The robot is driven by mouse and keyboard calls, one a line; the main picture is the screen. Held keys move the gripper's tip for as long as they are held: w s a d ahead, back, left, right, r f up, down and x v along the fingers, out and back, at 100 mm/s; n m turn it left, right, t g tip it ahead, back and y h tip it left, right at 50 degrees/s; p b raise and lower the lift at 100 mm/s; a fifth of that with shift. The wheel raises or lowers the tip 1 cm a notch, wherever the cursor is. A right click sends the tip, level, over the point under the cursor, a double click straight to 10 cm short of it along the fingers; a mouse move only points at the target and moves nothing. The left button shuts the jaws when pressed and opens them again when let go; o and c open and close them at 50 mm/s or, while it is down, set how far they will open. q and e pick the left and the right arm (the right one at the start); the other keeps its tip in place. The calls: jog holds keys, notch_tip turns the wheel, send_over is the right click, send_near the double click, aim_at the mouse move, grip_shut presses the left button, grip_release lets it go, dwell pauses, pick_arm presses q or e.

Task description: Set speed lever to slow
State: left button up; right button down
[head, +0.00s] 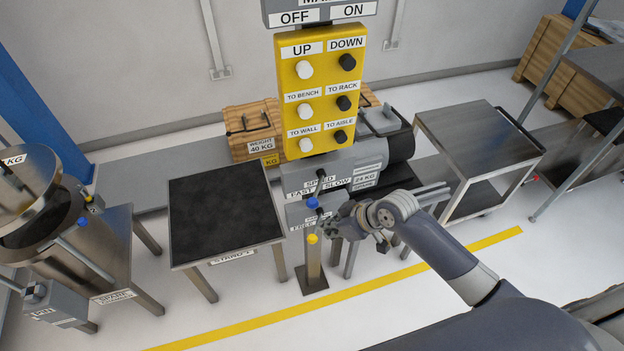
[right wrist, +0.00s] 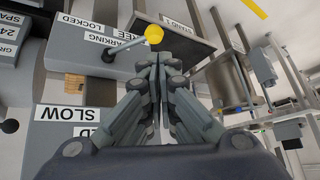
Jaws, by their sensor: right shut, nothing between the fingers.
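The speed lever (head: 320,174) has a black knob. In the head view it stands on a grey box between the FAST label (head: 300,193) and the SLOW label (head: 338,183); its exact setting is hard to tell. The SLOW label also shows upside down in the right wrist view (right wrist: 66,114). My right gripper (head: 328,227) is shut and empty, in front of and below the speed box. In the right wrist view its closed fingers (right wrist: 158,65) point at the parking panel, close to a yellow knob (right wrist: 154,34). My left gripper is out of view.
A blue knob (head: 312,203) and the yellow knob (head: 312,239) are close to my right gripper. A black-topped table (head: 222,210) stands left, a metal cart (head: 478,145) right.

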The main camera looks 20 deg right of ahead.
jog(key=a+r+n+y, duration=0.2)
jog(key=a+r+n, duration=0.1)
jog(key=r, duration=0.9)
notch_tip(320, 180, up, 7)
jog(key=n, duration=0.1)
send_over(316, 192)
jog(key=s+d, duration=0.2)
jog(key=shift+w+f+y, duration=0.15)
jog(key=shift+w+y, duration=0.1)
jog(key=shift+y, duration=0.15)
jog(key=p+x, duration=0.4)
jog(key=x, duration=0.6)
jog(key=shift+w+a, duration=0.1)
jog(key=shift+a, duration=0.05)
jog(key=d, duration=0.1)
jog(key=s+d+f+p, duration=0.1)
jog(key=s+d+p, duration=0.1)
jog(key=shift+s+d+f, duration=0.15)
jog(key=shift+d+f, duration=0.15)
